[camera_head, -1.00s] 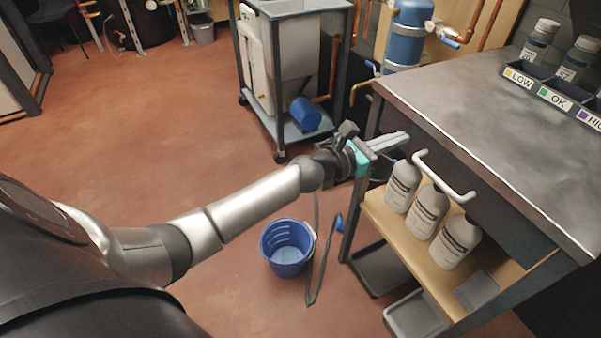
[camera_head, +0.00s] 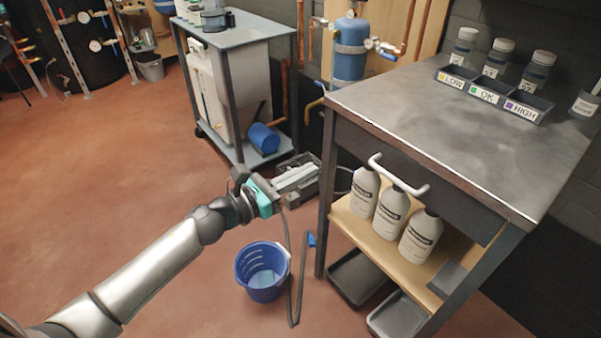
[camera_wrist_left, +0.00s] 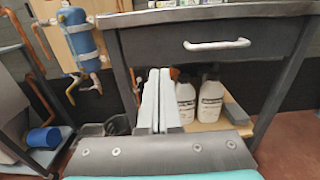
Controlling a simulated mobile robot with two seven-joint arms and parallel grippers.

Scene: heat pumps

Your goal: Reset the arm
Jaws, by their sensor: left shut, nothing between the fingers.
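My left arm comes in from the lower left of the head view. Its gripper (camera_head: 296,178) is shut and empty, held in the air left of the workbench (camera_head: 430,100) and above the floor. In the left wrist view the two pale fingers (camera_wrist_left: 158,100) lie together, with the bench's drawer front and handle (camera_wrist_left: 217,45) beyond them. The fingers look apart from the bench. My right gripper is not in view.
Three grey bottles (camera_head: 390,212) stand on the bench's wooden shelf. A blue bucket (camera_head: 262,270) and a hose (camera_head: 298,285) are on the floor below my gripper. A wheeled cart (camera_head: 235,90) stands behind. Labelled LOW, OK and HIGH holders (camera_head: 487,95) are on the benchtop. Floor at left is clear.

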